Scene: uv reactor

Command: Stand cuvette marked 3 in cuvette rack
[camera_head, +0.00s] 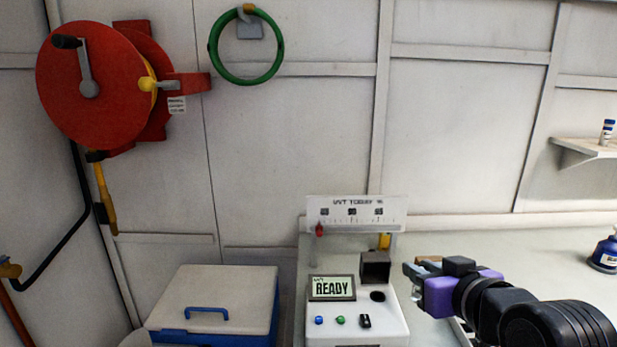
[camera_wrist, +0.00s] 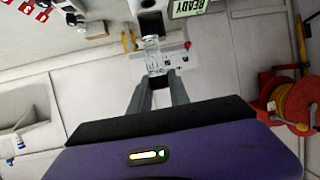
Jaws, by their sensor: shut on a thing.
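My gripper (camera_head: 413,277) is at the right of the instrument in the head view. In the wrist view my gripper (camera_wrist: 159,83) is shut on a clear cuvette (camera_wrist: 153,52), which sticks out past the fingertips. No number can be read on it, and it cannot be made out in the head view. I cannot pick out the cuvette rack for certain in either view.
The white instrument (camera_head: 335,329) reads READY and has an open black well (camera_head: 375,269) beside my gripper. A marked panel (camera_head: 357,212) stands behind it. A blue-and-white cooler (camera_head: 212,293) is at left. A blue bottle (camera_head: 607,252) stands at right. Red-marked items (camera_wrist: 32,9) show in the wrist view.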

